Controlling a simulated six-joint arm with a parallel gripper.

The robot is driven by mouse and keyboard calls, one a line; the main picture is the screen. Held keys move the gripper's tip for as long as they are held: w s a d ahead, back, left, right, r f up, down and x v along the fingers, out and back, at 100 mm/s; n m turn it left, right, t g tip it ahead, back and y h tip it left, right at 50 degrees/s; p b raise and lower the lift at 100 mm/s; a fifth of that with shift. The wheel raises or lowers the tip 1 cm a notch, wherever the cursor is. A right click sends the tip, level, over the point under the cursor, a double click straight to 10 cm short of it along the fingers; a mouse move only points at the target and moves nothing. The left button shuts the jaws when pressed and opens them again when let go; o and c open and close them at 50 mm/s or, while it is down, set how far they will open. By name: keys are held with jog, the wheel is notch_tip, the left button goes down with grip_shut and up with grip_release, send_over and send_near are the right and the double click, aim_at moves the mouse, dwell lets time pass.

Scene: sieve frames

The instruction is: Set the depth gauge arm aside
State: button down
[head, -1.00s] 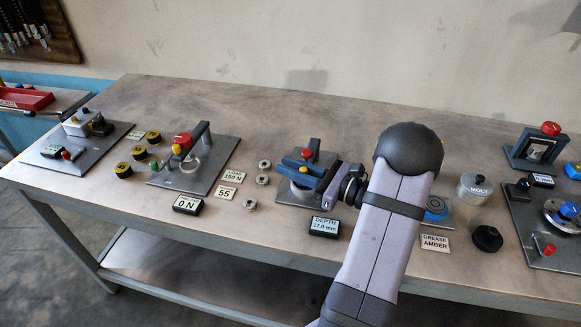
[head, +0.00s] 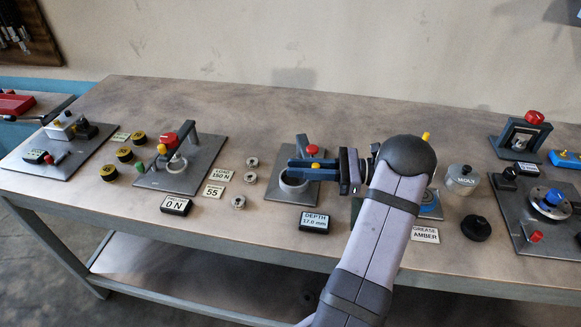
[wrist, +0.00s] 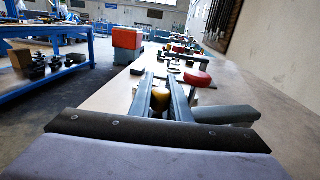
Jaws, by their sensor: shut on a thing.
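The depth station is a grey plate (head: 283,198) with an upright post at the back, a red knob (head: 312,150) and a grey ring (head: 293,181). My gripper (head: 297,163) reaches in from the right, level, with its blue fingers above the ring. In the wrist view the fingers are shut on a yellow knob (wrist: 160,98), which I take to be the depth gauge arm's knob. The red knob also shows in the wrist view (wrist: 197,78), right of the fingers.
The depth display (head: 315,221) reads 17.0 mm at the front. Several metal rings (head: 250,178) lie left of the plate. Right of it are a blue round part (head: 430,208), a MOLY tin (head: 462,180) and a black knob (head: 476,228). The bench behind the plate is clear.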

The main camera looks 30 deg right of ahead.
jog(key=shift+s+d+n+g+y, duration=0.35)
jog(key=shift+d+n+g+y, duration=0.1)
jog(key=shift+d+g, duration=0.2)
jog(key=shift+s+d+n+g+y, duration=0.35)
jog(key=shift+d+n+g, duration=0.15)
jog(key=shift+g, duration=0.15)
jog(key=c, duration=1.7)
grip_release()
jog(key=shift+o, duration=0.2)
jog(key=shift+r, duration=0.1)
